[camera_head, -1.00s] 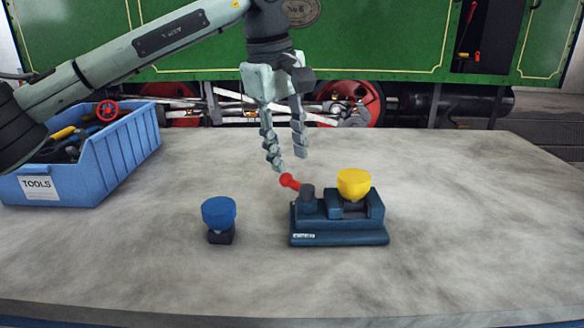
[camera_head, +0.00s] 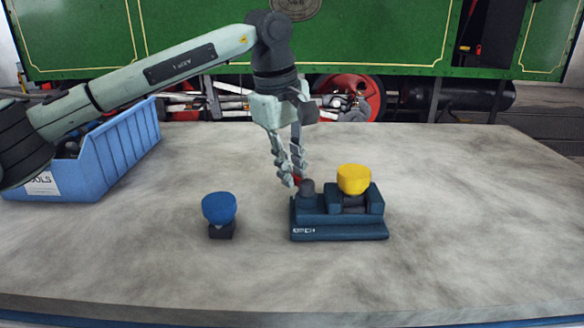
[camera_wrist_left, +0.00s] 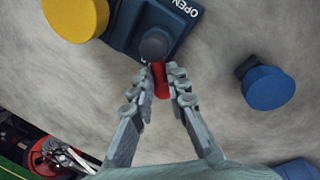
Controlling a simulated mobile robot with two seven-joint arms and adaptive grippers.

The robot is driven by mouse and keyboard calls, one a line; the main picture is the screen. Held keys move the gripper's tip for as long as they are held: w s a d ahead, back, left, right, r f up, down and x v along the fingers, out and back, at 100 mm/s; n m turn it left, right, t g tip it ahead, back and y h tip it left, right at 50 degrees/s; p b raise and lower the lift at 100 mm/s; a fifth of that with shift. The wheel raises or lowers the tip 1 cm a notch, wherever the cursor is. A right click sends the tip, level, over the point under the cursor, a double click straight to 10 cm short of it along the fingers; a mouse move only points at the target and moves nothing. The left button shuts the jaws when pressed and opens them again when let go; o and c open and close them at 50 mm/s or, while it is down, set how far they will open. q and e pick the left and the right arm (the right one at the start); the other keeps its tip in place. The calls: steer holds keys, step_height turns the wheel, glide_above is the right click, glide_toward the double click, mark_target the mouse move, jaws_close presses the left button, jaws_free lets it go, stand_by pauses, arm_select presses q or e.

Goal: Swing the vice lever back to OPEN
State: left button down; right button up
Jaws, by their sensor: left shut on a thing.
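The dark blue vice (camera_head: 340,234) stands on the table and has a yellow-topped piece (camera_head: 354,179) between its jaws. Its dark lever pivot (camera_head: 307,190) is at the left end. The red lever knob (camera_wrist_left: 160,80) is between the fingers of my left gripper (camera_wrist_left: 164,82) in the left wrist view. In the head view my left gripper (camera_head: 293,180) is shut on the lever, and the fingers mostly hide the knob. An OPEN label (camera_wrist_left: 182,7) shows on the vice in the left wrist view. My right gripper is not in view.
A blue-topped piece (camera_head: 219,212) stands on the table left of the vice. A blue tool bin (camera_head: 112,155) is at the table's left edge, partly behind my left arm. The table (camera_head: 470,210) is clear to the right. A green steam tram (camera_head: 400,35) stands behind.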

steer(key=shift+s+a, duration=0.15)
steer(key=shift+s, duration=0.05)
